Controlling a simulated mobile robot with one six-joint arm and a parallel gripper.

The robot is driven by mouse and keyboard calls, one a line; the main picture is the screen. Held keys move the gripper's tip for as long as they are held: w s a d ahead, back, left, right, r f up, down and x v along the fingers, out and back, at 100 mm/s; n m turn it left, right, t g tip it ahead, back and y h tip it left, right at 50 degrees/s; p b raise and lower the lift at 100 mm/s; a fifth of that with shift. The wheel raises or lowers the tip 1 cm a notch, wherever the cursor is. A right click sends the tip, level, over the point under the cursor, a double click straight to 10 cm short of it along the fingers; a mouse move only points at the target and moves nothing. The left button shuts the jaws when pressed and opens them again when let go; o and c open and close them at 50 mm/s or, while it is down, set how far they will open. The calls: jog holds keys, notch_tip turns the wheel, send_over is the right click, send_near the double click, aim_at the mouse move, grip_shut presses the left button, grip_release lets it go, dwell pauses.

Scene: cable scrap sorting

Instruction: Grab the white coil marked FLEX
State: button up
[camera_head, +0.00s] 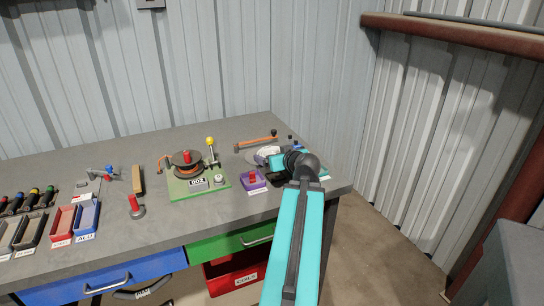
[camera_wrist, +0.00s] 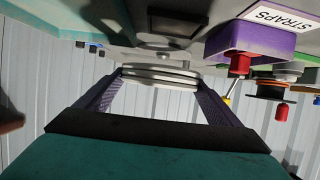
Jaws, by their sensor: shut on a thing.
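The white coil (camera_wrist: 160,78) sits between the two finger tips of my gripper (camera_wrist: 158,84) in the wrist view, which looks upside down. My gripper is shut on the coil, one dark purple finger at each side. In the head view the coil (camera_head: 267,152) shows partly at the right end of the workbench, beyond my teal wrist. The gripper tips are mostly hidden there by my own arm. I cannot read a FLEX mark on the coil, and I cannot tell whether it is clear of the bench.
A purple box (camera_head: 253,180) labelled STRAPS stands just left of my gripper, with a red item in it. A green board (camera_head: 199,188) with a cable reel and yellow-knobbed lever is further left. An orange-handled bar (camera_head: 256,143) lies behind. The bench's right edge is close.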

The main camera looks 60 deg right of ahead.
jog(key=shift+s+a+f+b, duration=0.15)
jog(key=shift+s+b, duration=0.2)
jog(key=shift+b, duration=2.85)
jog(key=s+a+b, duration=0.1)
jog(key=b, duration=0.5)
jog(key=shift+s, duration=0.15)
jog(key=shift+b+v, duration=0.3)
jog(key=shift+v, duration=0.95)
jog(key=shift+s, duration=0.15)
